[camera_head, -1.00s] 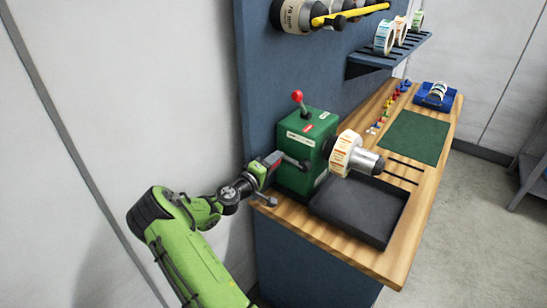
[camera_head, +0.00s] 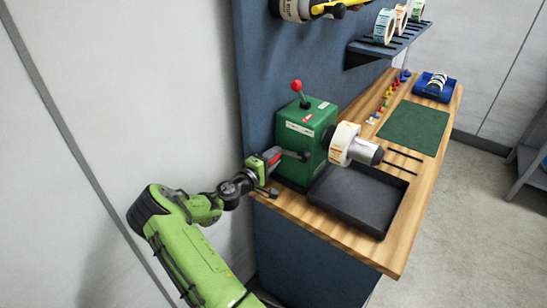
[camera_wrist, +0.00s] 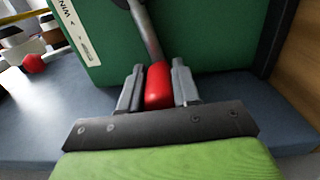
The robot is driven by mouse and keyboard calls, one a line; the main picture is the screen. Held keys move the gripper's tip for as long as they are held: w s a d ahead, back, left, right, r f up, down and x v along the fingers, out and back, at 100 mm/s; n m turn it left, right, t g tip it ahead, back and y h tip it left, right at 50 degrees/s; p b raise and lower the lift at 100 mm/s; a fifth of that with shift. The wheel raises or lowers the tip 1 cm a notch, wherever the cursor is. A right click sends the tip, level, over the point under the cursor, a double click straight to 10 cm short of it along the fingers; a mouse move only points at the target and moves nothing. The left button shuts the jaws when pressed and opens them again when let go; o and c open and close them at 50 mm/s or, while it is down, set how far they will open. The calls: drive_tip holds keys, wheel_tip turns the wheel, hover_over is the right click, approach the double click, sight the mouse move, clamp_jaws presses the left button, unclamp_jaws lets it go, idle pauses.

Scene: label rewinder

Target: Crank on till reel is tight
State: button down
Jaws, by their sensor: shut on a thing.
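The green rewinder box (camera_head: 304,140) stands on the wooden bench, with a red-knobbed lever (camera_head: 297,88) on top. A label reel (camera_head: 345,144) sits on the grey spindle (camera_head: 367,152) at its right side; I cannot tell how tight its winding is. My gripper (camera_head: 273,157) is at the left side of the box. In the wrist view my gripper (camera_wrist: 158,88) is shut on the red crank handle (camera_wrist: 159,85), one finger on each side. The grey crank arm (camera_wrist: 145,30) runs from the handle up across the green box face (camera_wrist: 205,35).
A dark tray (camera_head: 358,195) lies in front of the spindle on the bench (camera_head: 405,225). A green mat (camera_head: 413,127), small coloured pieces and a blue holder (camera_head: 434,86) are farther back. A blue panel (camera_head: 275,60) with a reel shelf (camera_head: 390,46) rises behind.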

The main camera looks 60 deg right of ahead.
drive_tip(key=c, duration=0.8)
unclamp_jaws()
drive_tip(key=w+a, duration=0.2)
drive_tip(key=a, duration=1.3)
drive_tip(key=shift+w+a, duration=0.2)
drive_tip(key=shift+a, duration=0.1)
